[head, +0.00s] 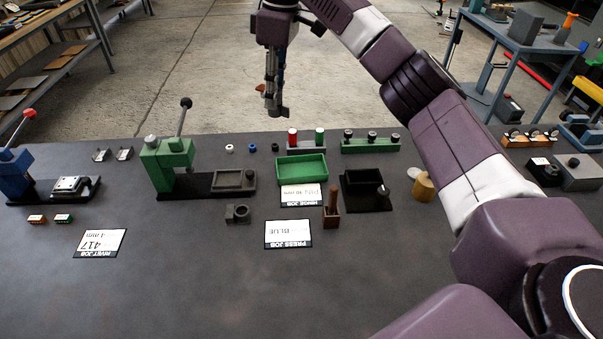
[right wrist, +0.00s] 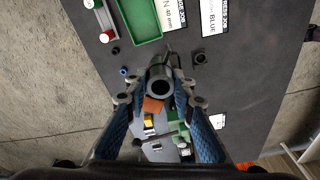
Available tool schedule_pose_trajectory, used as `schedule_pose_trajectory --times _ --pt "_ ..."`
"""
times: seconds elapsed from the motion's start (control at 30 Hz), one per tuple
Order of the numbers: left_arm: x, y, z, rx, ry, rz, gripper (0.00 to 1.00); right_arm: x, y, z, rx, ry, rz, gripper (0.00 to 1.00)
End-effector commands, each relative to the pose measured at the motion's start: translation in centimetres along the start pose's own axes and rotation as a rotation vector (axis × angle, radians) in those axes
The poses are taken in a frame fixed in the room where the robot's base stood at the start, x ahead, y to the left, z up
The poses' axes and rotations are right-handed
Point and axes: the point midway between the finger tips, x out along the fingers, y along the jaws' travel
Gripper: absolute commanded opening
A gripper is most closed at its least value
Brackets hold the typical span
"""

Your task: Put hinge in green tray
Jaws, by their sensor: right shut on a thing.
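My right gripper (head: 273,98) hangs in the air beyond the far edge of the table. In the right wrist view the fingers (right wrist: 160,101) are closed on a grey part with a round tubular end, which I take to be the hinge (right wrist: 158,76). A small orange-brown piece shows beside it, and the fingers hide much of the rest. The green tray (head: 301,179) stands on the table, right of and nearer than the gripper, and looks empty. It also shows at the top of the right wrist view (right wrist: 145,24). My left gripper is not in view.
A red and green button stand (head: 306,148) and a green rack (head: 370,147) stand behind the tray. A green press (head: 170,160) is to its left, a black open box (head: 364,190) to its right. Job cards (head: 289,234) lie in front. The front of the table is clear.

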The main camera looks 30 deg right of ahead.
Motion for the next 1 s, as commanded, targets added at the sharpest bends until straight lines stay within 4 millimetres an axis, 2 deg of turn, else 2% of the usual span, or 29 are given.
schedule_pose_trajectory --times 0.1,0.23,0.43,0.63,0.77,1.0 --pt "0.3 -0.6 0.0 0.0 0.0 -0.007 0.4 0.0 1.8 0.0 -0.133 0.0 -0.022 0.0" --pt "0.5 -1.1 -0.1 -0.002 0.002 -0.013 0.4 0.4 3.2 0.4 -0.287 -0.004 -0.042 0.0" --pt "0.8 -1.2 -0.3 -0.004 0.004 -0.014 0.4 1.4 4.1 1.2 -0.485 -0.009 -0.067 0.0" --pt "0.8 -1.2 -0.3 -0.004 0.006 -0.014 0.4 2.6 4.3 1.7 -0.574 -0.014 -0.078 0.0" --pt "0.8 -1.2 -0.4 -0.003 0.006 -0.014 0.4 5.2 4.3 2.2 -0.58 -0.017 -0.08 0.0" --pt "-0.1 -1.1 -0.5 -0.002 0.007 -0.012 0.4 11.4 4.3 2.9 -0.577 -0.015 -0.081 0.0"
